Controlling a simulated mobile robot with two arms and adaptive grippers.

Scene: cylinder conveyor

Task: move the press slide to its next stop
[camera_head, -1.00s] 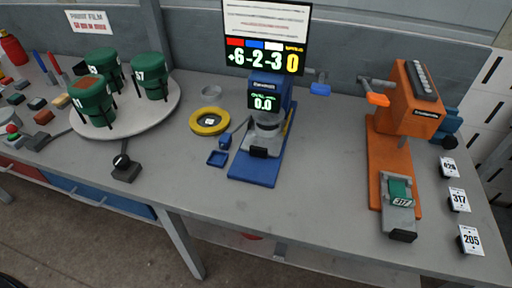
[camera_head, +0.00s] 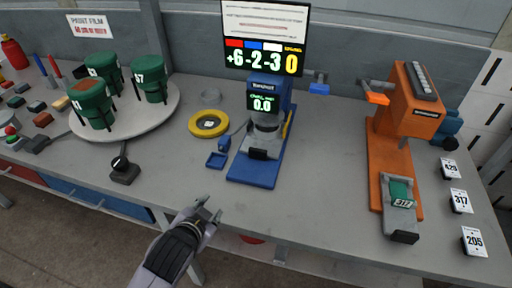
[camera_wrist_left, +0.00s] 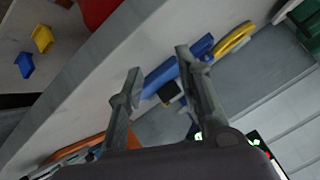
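The orange press (camera_head: 410,100) stands at the right of the bench. Its grey slide (camera_head: 399,219) sticks out at the front, has a black front end (camera_head: 405,237) and carries a green piece (camera_head: 401,192) marked 317. The blue press (camera_head: 262,130) stands mid-bench below a screen. A black block (camera_head: 258,154) sits at its front, and its blue base (camera_wrist_left: 160,76) shows in the left wrist view. My left gripper (camera_head: 208,210) is open and empty by the bench's front edge, left of both presses. Its fingers stand apart in the left wrist view (camera_wrist_left: 158,62). My right gripper is out of view.
A round white turntable (camera_head: 130,118) with green cups stands at the left. Number cards (camera_head: 460,201) stand at the right. The bench between the presses is clear.

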